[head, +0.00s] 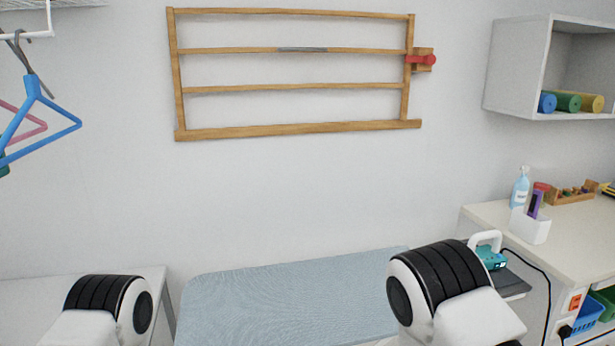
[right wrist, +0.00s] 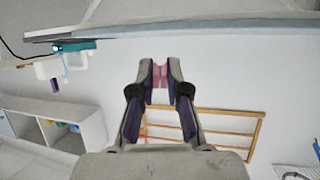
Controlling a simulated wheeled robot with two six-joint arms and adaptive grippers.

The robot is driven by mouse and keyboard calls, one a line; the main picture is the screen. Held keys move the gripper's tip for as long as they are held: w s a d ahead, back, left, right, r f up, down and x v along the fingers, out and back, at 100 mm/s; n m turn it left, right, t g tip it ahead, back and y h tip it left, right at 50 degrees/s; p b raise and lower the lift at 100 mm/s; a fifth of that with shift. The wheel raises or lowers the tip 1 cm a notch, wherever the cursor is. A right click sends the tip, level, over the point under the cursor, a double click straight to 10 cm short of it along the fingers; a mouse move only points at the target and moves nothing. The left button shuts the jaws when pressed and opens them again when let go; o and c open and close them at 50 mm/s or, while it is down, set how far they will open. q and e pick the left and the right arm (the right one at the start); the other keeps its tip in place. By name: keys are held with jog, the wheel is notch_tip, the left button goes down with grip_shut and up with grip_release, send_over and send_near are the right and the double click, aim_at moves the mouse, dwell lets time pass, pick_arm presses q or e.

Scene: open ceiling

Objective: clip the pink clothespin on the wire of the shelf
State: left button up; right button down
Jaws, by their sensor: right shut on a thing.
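My right gripper (right wrist: 160,84) shows in the right wrist view, its two dark-padded fingers closed on the small pink clothespin (right wrist: 159,75) between the fingertips. The pink clothespin is partly hidden by the fingers. In the head view only the rounded black and white links of my arms show at the bottom; neither gripper is in that view. A white wire shelf (head: 45,33) shows only as an edge at the top left of the head view, with hangers below it. The clothespin is apart from it.
A blue hanger (head: 36,98) and a pink one hang at the left. A wooden rack (head: 300,128) is on the back wall. A blue ironing board (head: 290,295) lies below. A counter (head: 585,225) and white wall box (head: 513,65) are at the right.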

jog(key=shift+r+p, duration=1.2)
jog(key=shift+r, duration=0.3)
